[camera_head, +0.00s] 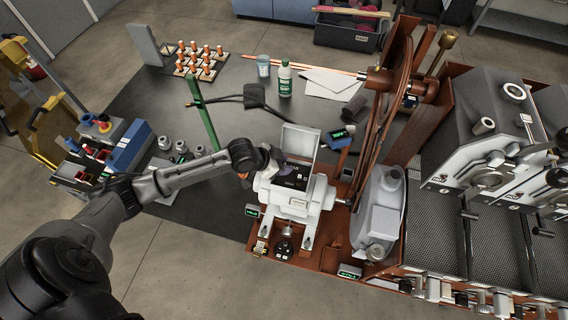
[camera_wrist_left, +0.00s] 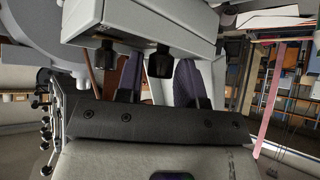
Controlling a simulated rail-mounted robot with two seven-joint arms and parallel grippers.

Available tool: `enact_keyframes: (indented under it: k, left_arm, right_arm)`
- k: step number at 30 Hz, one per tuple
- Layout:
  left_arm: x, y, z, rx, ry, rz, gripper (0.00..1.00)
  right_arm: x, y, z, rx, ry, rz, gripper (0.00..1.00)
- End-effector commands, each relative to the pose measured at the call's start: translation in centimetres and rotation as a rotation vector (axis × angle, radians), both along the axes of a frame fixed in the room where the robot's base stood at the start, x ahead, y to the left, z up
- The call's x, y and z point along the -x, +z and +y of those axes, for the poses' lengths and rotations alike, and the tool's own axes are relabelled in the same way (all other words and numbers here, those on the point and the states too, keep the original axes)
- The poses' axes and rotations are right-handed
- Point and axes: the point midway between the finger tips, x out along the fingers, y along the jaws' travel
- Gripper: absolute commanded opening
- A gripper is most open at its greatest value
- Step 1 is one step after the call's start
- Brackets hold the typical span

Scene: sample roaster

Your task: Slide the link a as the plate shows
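My left arm reaches from the left to a pale grey machine (camera_head: 290,206) with a raised lid-like panel (camera_head: 298,140). The left gripper (camera_head: 285,170) is close against its dark upper part, and its fingertips are hard to make out there. In the left wrist view, the two dark purple fingers of the gripper (camera_wrist_left: 160,86) stand apart beneath a grey box (camera_wrist_left: 140,25). Two black knobs (camera_wrist_left: 160,62) hang from this box near the fingers. I cannot tell whether they touch. I cannot single out link a. A small lit plate (camera_head: 252,211) is on the machine's left, its text unreadable.
A copper-coloured wheel frame (camera_head: 385,100) rises right of the machine. A green post (camera_head: 205,120) stands behind my arm. Silver machines (camera_head: 485,130) fill the right.

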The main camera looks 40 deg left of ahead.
Motion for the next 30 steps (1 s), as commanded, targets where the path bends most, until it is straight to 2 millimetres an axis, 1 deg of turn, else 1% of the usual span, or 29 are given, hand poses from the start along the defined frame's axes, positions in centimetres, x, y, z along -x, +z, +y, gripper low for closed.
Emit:
enact_keyframes:
  k: [4,13,24,30]
  left_arm:
    - [-0.34,-0.37,-0.17,0.0,0.0,0.0,0.35]
    - [-0.38,-0.43,-0.2,0.0,0.0,0.001,0.35]
    - [-0.36,-0.42,-0.19,0.0,0.0,0.001,0.0]
    - [-0.36,-0.42,-0.19,0.0,0.0,0.001,0.0]
  right_arm:
    - [-0.01,0.02,0.09,-0.003,-0.002,-0.001,0.43]
    - [-0.02,0.02,0.11,-0.004,-0.002,0.0,0.43]
    - [-0.02,0.0,-0.1,0.004,0.003,-0.001,0.43]
    - [-0.02,0.0,-0.18,0.007,0.004,0.0,0.43]
